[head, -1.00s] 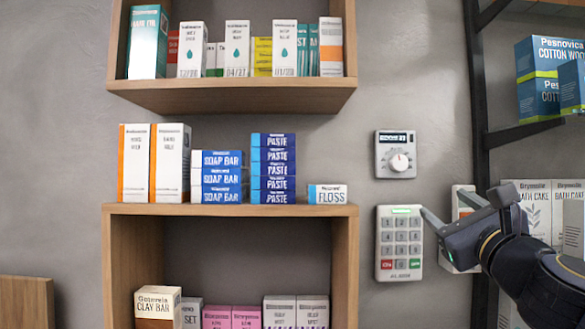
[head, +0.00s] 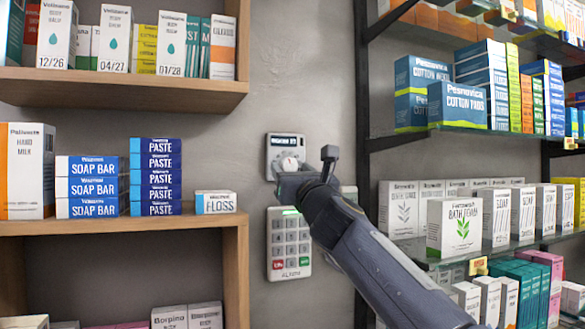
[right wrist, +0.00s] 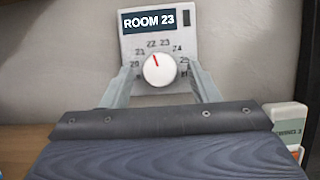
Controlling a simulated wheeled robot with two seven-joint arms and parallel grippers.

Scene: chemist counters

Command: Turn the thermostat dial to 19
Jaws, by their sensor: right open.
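The thermostat (head: 284,142) is a pale unit on the grey wall, above the keypad. Its white dial (head: 289,163) is partly covered by my right gripper (head: 305,168) in the head view. In the right wrist view the thermostat (right wrist: 198,62) shows "ROOM 23" on its dark display (right wrist: 155,20). The dial (right wrist: 159,70) has a red pointer tilted slightly left of straight up, near 22. My right gripper (right wrist: 163,80) is open, one finger on each side of the dial's lower part; contact cannot be told. My left gripper is out of view.
The keypad (head: 290,243) is on the wall just below the thermostat. A wooden shelf unit (head: 125,225) with boxes stands to the left. A black-framed rack (head: 363,100) with stocked glass shelves stands to the right, close to my right arm.

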